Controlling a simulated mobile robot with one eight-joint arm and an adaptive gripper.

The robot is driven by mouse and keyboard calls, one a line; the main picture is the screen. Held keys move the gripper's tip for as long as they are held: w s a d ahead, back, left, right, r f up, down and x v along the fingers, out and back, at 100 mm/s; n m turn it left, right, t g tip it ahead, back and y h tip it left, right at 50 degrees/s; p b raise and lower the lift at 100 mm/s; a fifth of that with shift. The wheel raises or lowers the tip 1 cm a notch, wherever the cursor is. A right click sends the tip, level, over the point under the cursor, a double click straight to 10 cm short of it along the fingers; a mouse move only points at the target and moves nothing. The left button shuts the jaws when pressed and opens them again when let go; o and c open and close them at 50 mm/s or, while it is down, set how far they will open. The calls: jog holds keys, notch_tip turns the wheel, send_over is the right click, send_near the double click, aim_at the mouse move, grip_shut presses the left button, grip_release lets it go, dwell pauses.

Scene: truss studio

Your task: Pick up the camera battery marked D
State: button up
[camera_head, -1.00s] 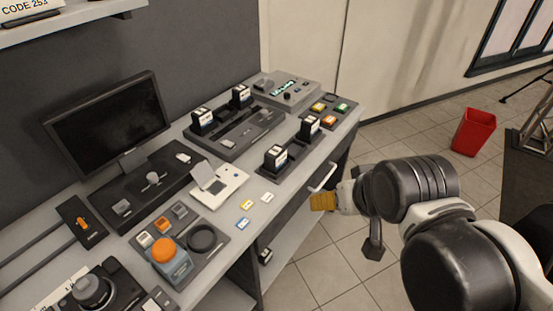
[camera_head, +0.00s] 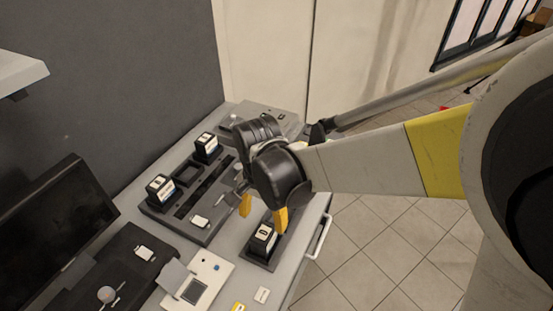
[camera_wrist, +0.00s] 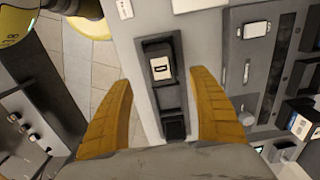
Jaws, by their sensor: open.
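A black camera battery with a white label (camera_head: 262,238) stands upright in a dark holder (camera_head: 258,262) near the desk's front edge. The same battery shows from above in the wrist view (camera_wrist: 162,68), near one end of the holder; its small mark is too blurred to read surely. My gripper (camera_head: 264,212) is open above the holder, with yellow fingers apart. In the wrist view the battery lies in the gap between the fingertips (camera_wrist: 161,80). The holder's other end has a dark square whose contents I cannot tell.
Two more labelled batteries (camera_head: 161,187) (camera_head: 207,147) stand in a larger dark station (camera_head: 160,206) behind. A monitor (camera_head: 55,225) and a white device (camera_head: 197,278) are at the left. The desk's handle (camera_head: 321,236) juts from the front edge.

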aim_at(264, 233)
notch_tip(264, 233, down, 3)
jog(key=shift+s+f+b, duration=0.1)
jog(key=shift+s+b, duration=0.05)
jog(key=shift+b, duration=0.2)
jog(key=f+b, duration=0.1)
jog(key=f, duration=0.2)
jog(key=f+b, duration=0.1)
jog(key=f, duration=0.2)
jog(key=shift+w+a+f, duration=0.1)
jog(key=shift+w, duration=0.1)
jog(key=c, duration=1.5)
